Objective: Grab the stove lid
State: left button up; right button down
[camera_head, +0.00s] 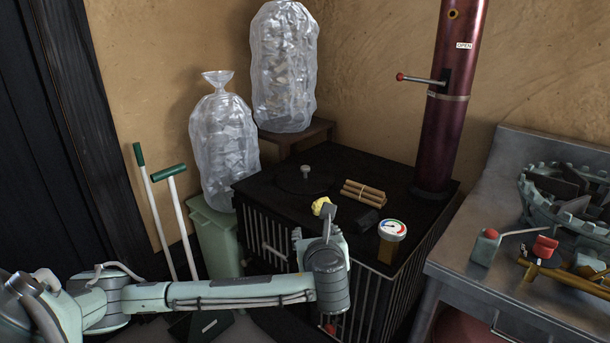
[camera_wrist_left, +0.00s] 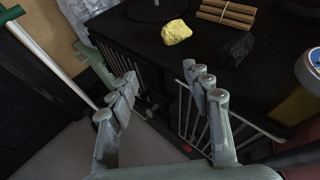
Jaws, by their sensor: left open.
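The stove lid (camera_head: 304,180) is a dark round disc with a grey knob on the black stove top (camera_head: 262,198), toward its back left. Only a bit of its edge may show at the top of the left wrist view. My left gripper (camera_head: 327,220) is at the stove's front edge, apart from the lid and nearer to me. In the left wrist view my left gripper (camera_wrist_left: 166,92) has its fingers spread with nothing between them. My right gripper is not in view.
On the stove lie a yellow lump (camera_wrist_left: 176,32), a bundle of brown sticks (camera_head: 363,192), a black lump (camera_head: 369,222) and a gauge (camera_head: 392,230). A dark red pipe (camera_head: 452,110) rises at the back right. A metal table (camera_head: 470,250) stands at right.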

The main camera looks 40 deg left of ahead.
aim_at(302, 180)
jog(key=i+j, duration=0.7)
jog(key=j, duration=0.2)
